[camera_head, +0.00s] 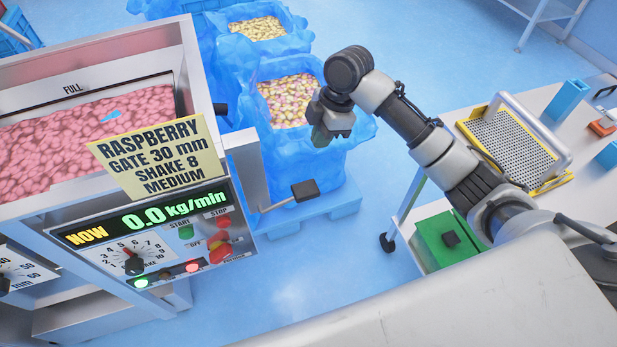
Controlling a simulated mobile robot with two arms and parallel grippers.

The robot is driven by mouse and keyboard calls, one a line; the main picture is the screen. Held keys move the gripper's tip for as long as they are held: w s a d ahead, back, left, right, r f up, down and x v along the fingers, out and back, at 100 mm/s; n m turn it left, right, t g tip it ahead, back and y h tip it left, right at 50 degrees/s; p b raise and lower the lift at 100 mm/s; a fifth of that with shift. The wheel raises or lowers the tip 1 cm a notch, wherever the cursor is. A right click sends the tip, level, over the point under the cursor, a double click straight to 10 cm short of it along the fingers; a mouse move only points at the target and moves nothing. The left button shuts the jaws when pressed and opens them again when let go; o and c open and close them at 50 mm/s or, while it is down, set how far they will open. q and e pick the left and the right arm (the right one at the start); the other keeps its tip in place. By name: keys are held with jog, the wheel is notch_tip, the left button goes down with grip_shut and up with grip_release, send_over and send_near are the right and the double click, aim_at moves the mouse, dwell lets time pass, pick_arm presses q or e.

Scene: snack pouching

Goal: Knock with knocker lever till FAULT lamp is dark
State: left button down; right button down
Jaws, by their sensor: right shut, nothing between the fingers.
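The knocker lever appears to be the bar with a black paddle (305,190) at the right side of the hopper (110,125). The control panel (150,235) faces me and reads 0.0 kg/min. Along its bottom edge are a bright green lamp (141,282), a dark lamp and a reddish lit lamp (192,266). The reddish one looks like the FAULT lamp, but its label is too small to read. My right gripper (326,132) is shut and empty, pointing down, above and apart from the paddle. My left gripper is out of view.
A card (160,158) reads RASPBERRY, GATE 30 mm, SHAKE 8, MEDIUM. Pink sweets fill the hopper. Blue-lined bins (350,160) of sweets stand behind the lever on a blue pallet. A trolley table (470,115) with a perforated tray is at right. Blue floor is clear between.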

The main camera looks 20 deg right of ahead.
aim_at(306, 187)
jog(key=x, duration=1.3)
jog(key=shift+d+f, duration=0.1)
jog(key=shift+d, duration=0.25)
jog(key=shift+f, duration=0.45)
